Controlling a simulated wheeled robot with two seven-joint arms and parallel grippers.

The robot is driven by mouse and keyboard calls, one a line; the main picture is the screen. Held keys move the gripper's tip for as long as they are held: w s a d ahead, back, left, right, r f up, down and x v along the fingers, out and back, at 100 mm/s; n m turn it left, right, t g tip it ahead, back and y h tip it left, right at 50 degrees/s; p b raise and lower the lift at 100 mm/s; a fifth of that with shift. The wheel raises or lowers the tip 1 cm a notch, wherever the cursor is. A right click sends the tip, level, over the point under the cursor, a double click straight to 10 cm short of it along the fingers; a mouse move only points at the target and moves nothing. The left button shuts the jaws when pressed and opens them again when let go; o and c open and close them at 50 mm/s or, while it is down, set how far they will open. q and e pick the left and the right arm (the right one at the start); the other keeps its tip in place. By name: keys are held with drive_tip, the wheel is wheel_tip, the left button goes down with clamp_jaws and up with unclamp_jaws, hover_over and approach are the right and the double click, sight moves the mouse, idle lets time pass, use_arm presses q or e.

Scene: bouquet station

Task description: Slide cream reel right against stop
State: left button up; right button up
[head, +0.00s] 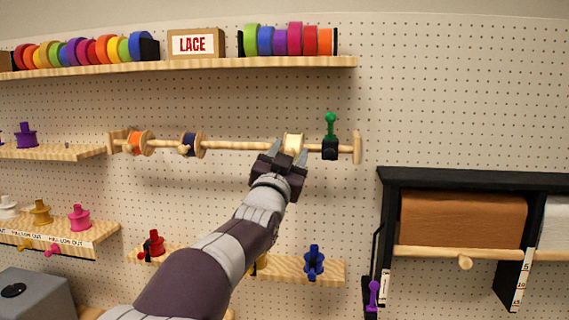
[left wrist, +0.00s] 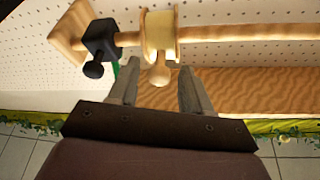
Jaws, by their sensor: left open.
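The cream reel (head: 293,143) sits on a horizontal wooden rod (head: 240,146) on the pegboard wall. In the left wrist view the cream reel (left wrist: 160,30) has a small wooden knob (left wrist: 159,72) pointing toward my gripper. My right gripper is out of view.
An orange reel (head: 136,143) and a navy reel (head: 191,145) sit farther left on the rod. A shelf (head: 200,68) with ribbon rolls runs above. A lower shelf (head: 325,270) holds a blue spool (head: 313,261). A black paper-roll rack (head: 470,178) stands at right.

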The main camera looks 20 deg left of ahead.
use_arm(q)
drive_tip(key=a+b+v, duration=0.1)
drive_tip(key=b+v, duration=0.6)
drive_tip(key=v, duration=0.5)
drive_tip(key=shift+s+d+f, duration=0.15)
drive_tip(key=shift+d+f, duration=0.1)
